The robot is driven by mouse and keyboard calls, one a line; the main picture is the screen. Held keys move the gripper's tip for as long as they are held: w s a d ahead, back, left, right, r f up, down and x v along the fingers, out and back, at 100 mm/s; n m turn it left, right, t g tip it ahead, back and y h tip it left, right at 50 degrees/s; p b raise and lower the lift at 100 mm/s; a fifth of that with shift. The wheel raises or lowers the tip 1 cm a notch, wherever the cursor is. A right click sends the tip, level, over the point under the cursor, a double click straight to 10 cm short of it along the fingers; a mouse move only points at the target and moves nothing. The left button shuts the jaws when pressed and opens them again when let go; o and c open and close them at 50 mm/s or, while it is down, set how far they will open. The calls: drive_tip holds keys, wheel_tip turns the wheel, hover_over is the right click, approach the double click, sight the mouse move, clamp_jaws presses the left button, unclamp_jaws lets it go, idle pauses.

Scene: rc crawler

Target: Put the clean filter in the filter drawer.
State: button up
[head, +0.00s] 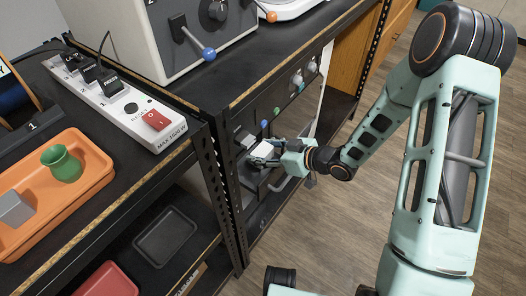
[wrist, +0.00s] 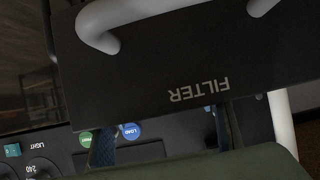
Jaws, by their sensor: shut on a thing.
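My gripper (head: 268,152) is at the front of the cabinet under the bench, shut on a small pale thing (head: 262,150) that I take to be the clean filter. The filter drawer's dark front (wrist: 150,75), marked FILTER, appears upside down and close in the wrist view. Its pale handle (wrist: 100,30) is at the top of that view. My gripper's finger pads (wrist: 162,138) show partly behind the drawer front's edge. The drawer stands out from the cabinet, below my gripper in the head view (head: 253,180). The held thing is mostly hidden in the wrist view.
Buttons and knobs (wrist: 130,131) are on the panel behind the drawer. Another pale bar (wrist: 284,122) is at the right of the wrist view. The black rack post (head: 217,190) stands left of my gripper. Open floor (head: 325,225) lies to the right.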

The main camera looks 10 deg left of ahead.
drive_tip(key=shift+s+d+f, duration=0.1)
drive_tip(key=shift+d+f, duration=0.05)
drive_tip(key=shift+f, duration=0.15)
drive_tip(key=o, duration=1.2)
drive_tip(key=shift+f, duration=0.1)
drive_tip(key=shift+o, duration=0.2)
drive_tip(key=shift+r+p, duration=0.4)
drive_tip(key=shift+r, duration=0.1)
drive_tip(key=p+v, duration=0.1)
drive_tip(key=v, duration=0.5)
drive_tip(key=p+v, duration=0.2)
drive_tip(key=v, duration=0.4)
drive_tip(key=shift+r, duration=0.3)
